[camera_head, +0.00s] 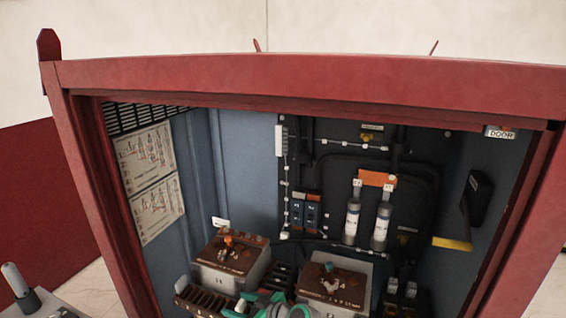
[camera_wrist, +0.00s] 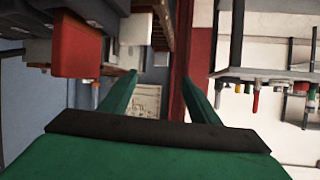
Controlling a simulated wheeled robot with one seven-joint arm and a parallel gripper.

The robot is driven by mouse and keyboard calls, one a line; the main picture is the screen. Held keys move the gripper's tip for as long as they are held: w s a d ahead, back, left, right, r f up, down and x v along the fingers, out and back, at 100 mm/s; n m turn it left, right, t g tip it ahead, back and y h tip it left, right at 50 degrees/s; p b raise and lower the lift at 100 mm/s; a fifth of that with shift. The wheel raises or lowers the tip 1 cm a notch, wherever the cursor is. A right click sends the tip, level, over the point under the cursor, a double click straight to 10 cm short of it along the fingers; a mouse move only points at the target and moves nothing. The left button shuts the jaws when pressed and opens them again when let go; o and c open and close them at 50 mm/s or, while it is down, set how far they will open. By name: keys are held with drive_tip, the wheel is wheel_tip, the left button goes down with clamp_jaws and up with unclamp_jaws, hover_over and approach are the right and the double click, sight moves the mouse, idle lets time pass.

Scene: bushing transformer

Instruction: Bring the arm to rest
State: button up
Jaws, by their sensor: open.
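My gripper shows in the wrist view (camera_wrist: 160,98) as two green fingers held apart with nothing between them. In the head view a green and grey part of my arm (camera_head: 275,305) shows at the bottom edge, low in front of the cabinet; the fingertips cannot be made out there. The red-framed cabinet (camera_head: 300,72) stands open in front of me. Beyond the fingers in the wrist view are a pale panel and a red upright.
Inside the cabinet are two brown-topped boxes, left (camera_head: 228,262) and right (camera_head: 333,290), and two white cylinders (camera_head: 352,222). A red block (camera_wrist: 76,45) hangs close to the left finger in the wrist view. A rack with coloured tips (camera_wrist: 255,85) is at right.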

drive_tip(key=s+d+f+m+t+h, duration=0.35)
drive_tip(key=s+f+m, duration=0.25)
drive_tip(key=s+f, duration=0.75)
drive_tip(key=s+d+f+m+t+h, duration=0.1)
drive_tip(key=s+d+f+m+h, duration=0.3)
drive_tip(key=s, duration=0.7)
drive_tip(key=s+d+r+t+h, duration=0.1)
drive_tip(key=s+d+r+h, duration=0.15)
drive_tip(key=s, duration=0.55)
drive_tip(key=s+d+r+t+h, duration=0.1)
drive_tip(key=s+d+r, duration=0.15)
drive_tip(key=s, duration=0.55)
drive_tip(key=s+d+r+t, duration=0.1)
drive_tip(key=s+r+t, duration=0.1)
drive_tip(key=s+r, duration=0.8)
wheel_tip(320, 180, up, 3)
drive_tip(key=shift+s+d+m, duration=0.15)
drive_tip(key=shift+s+m, duration=0.1)
drive_tip(key=shift+m, duration=0.15)
